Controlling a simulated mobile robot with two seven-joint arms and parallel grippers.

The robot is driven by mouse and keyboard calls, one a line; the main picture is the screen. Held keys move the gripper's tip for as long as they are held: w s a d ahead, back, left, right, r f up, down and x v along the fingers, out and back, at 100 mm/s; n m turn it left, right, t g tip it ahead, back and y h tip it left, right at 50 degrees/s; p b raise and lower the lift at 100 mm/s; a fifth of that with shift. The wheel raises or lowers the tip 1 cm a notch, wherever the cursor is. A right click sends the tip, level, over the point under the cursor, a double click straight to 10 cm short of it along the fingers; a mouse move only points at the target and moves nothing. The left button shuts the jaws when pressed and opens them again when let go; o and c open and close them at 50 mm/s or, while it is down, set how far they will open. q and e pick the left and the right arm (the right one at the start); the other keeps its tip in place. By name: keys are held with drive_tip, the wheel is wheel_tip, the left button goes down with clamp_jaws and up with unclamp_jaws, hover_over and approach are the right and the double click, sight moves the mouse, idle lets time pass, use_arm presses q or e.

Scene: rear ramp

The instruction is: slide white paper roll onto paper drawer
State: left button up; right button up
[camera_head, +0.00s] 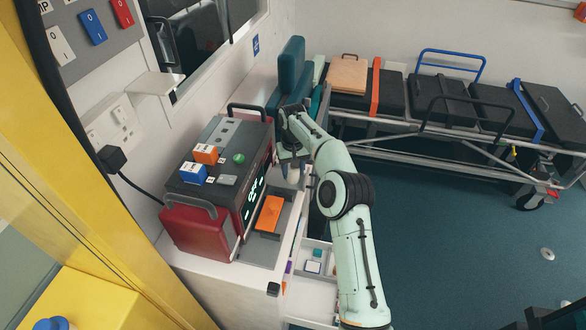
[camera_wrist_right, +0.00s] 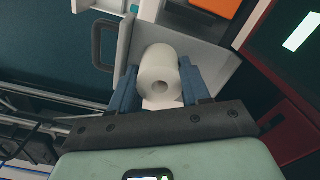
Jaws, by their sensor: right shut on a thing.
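The white paper roll (camera_wrist_right: 158,72) shows in the right wrist view, its round end with the core hole facing the camera. My right gripper (camera_wrist_right: 158,66) is shut on it, with one blue finger on each side. In the head view my right gripper (camera_head: 291,153) is beside the far end of the red and grey device, with a small part of the roll (camera_head: 293,172) below it. Pale drawer-like panels (camera_wrist_right: 213,62) lie around and behind the roll; I cannot tell whether the roll touches them. My left gripper is out of view.
The red and grey device (camera_head: 222,175) stands on the white counter, carrying orange and blue boxes. An orange block (camera_head: 269,213) lies in a grey recess beside it. An open compartment (camera_head: 313,262) is below. A stretcher (camera_head: 440,105) stands behind; the floor at right is mostly clear.

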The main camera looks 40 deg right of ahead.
drive_tip(key=o, duration=1.2)
drive_tip(key=shift+f, duration=0.1)
wheel_tip(320, 180, up, 7)
drive_tip(key=shift+w+f, duration=0.15)
drive_tip(key=shift+s+r, duration=0.2)
drive_tip(key=shift+r, duration=0.25)
drive_tip(key=shift+f, duration=0.15)
